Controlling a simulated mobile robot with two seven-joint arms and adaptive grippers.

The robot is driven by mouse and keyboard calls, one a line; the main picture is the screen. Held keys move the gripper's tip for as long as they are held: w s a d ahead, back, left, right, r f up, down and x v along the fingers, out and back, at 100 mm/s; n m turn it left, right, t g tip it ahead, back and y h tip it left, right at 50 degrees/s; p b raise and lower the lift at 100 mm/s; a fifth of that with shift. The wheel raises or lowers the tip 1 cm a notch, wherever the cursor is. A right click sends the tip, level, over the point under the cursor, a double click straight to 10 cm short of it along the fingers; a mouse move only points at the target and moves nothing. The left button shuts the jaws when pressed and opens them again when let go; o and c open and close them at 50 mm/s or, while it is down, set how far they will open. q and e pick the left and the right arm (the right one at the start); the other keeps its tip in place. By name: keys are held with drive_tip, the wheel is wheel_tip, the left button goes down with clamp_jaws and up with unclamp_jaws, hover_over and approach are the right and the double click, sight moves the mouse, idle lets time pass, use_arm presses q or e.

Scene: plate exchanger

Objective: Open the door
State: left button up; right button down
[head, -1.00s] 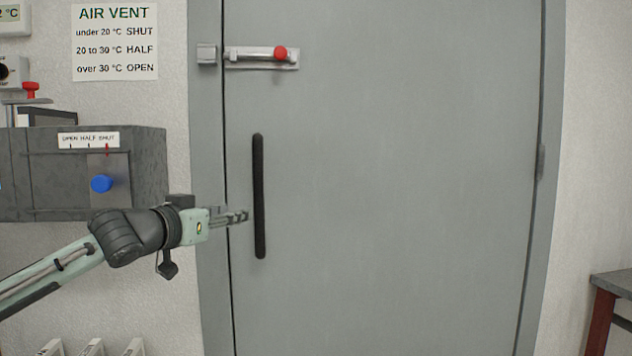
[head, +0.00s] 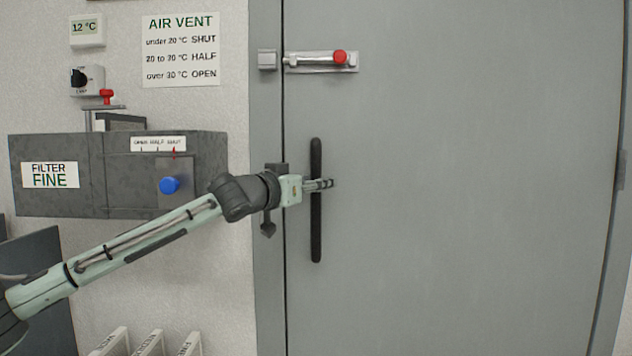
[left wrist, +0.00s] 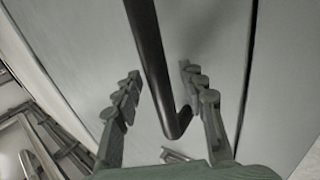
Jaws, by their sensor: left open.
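The grey door (head: 450,200) stands shut in its frame. Its long black upright bar handle (head: 316,235) is near the door's left edge. Above it is a bolt with a red knob (head: 340,57); its rod ends short of the keeper (head: 267,60) on the frame, with a gap between. My left gripper (head: 325,184) is at the handle's upper middle. In the left wrist view the open fingers (left wrist: 158,82) stand on either side of the handle (left wrist: 150,50), with space visible beside it. My right gripper is out of view.
Left of the door, a dark filter box (head: 90,195) with a blue knob (head: 169,185) juts from the wall behind my left arm. A thermometer (head: 87,30) reads 12 °C beside the air vent sign (head: 181,50). White upright items (head: 150,343) stand low at left.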

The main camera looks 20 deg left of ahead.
use_arm(q)
drive_tip(key=shift+c, duration=0.5)
clamp_jaws()
